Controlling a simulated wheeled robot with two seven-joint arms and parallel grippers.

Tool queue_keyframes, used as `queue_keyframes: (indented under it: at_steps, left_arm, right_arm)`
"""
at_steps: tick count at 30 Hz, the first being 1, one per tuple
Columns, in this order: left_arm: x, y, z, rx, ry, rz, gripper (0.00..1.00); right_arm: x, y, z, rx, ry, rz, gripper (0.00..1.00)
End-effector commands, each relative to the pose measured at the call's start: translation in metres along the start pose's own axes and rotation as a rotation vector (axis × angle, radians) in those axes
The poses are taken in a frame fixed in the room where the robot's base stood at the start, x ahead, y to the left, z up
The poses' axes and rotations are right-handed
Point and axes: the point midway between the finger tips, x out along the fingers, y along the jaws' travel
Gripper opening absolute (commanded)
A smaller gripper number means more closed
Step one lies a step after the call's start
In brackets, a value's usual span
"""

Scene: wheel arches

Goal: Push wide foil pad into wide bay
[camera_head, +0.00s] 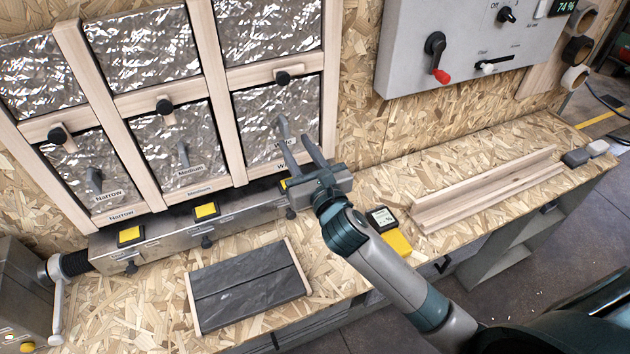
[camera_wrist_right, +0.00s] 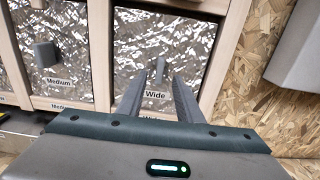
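The wide foil pad (camera_head: 262,106) is crinkled silver with a grey handle, and it stands inside the lower right opening, the wide bay, of the wooden frame (camera_head: 214,90). I cannot tell if it sits fully flush. In the right wrist view the pad (camera_wrist_right: 135,40) carries a "Wide" label, and its grey handle (camera_wrist_right: 160,68) shows between my fingertips. My right gripper (camera_head: 293,142) is open and empty in front of the pad's lower part; the fingers also show spread in the wrist view (camera_wrist_right: 156,88). My left gripper is out of view.
Medium (camera_head: 170,135) and narrow (camera_head: 75,160) foil pads fill the bays to the left, with black turn knobs above. A metal rail with yellow blocks (camera_head: 206,210) runs below. A dark slab (camera_head: 245,285) and a wooden channel (camera_head: 485,195) lie on the bench.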

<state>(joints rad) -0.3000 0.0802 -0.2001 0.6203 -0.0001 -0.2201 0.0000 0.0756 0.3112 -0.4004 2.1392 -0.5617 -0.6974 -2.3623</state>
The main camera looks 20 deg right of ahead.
Motion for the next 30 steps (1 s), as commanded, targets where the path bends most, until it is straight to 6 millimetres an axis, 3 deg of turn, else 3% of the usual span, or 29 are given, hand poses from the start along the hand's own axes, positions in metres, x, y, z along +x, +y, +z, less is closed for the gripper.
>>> queue_keyframes:
  at_steps: [9, 15, 30]
  left_arm:
    - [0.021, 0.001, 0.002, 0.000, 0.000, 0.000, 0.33]
    - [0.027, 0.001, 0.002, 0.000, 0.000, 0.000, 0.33]
    - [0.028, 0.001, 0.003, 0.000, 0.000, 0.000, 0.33]
  right_arm:
    - [-0.065, 0.000, -0.003, 0.000, 0.000, 0.001, 0.33]
    - [-0.090, 0.000, -0.002, 0.000, 0.000, 0.000, 0.33]
    - [-0.099, 0.000, 0.000, 0.001, -0.001, 0.000, 0.33]
